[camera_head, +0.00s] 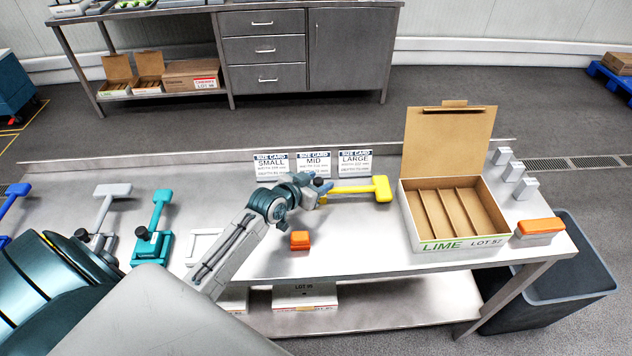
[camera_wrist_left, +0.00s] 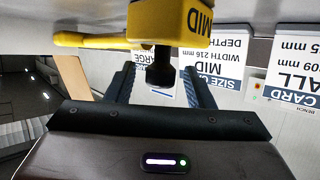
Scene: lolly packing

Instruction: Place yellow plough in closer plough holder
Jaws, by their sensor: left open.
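The yellow plough (camera_head: 357,189) lies on the bench in front of the size cards, its wide end to the right in the head view. In the left wrist view its yellow block marked MID (camera_wrist_left: 168,20) and black knob (camera_wrist_left: 160,70) are close, with the handle running left. My left gripper (camera_head: 316,190) is open at the plough's left end. In the wrist view the knob shows between its fingers (camera_wrist_left: 157,82); contact cannot be told. A white frame (camera_head: 192,246) lies left of my forearm, partly hidden; I cannot tell if it is a plough holder. My right gripper is not in view.
A teal plough (camera_head: 160,197) and a grey plough (camera_head: 112,190) lie at left. An orange block (camera_head: 299,240) is near my left forearm. An open LIME box (camera_head: 412,230), small grey blocks (camera_head: 514,171) and an orange-topped block (camera_head: 540,227) are at right. A grey bin (camera_head: 560,290) stands beyond.

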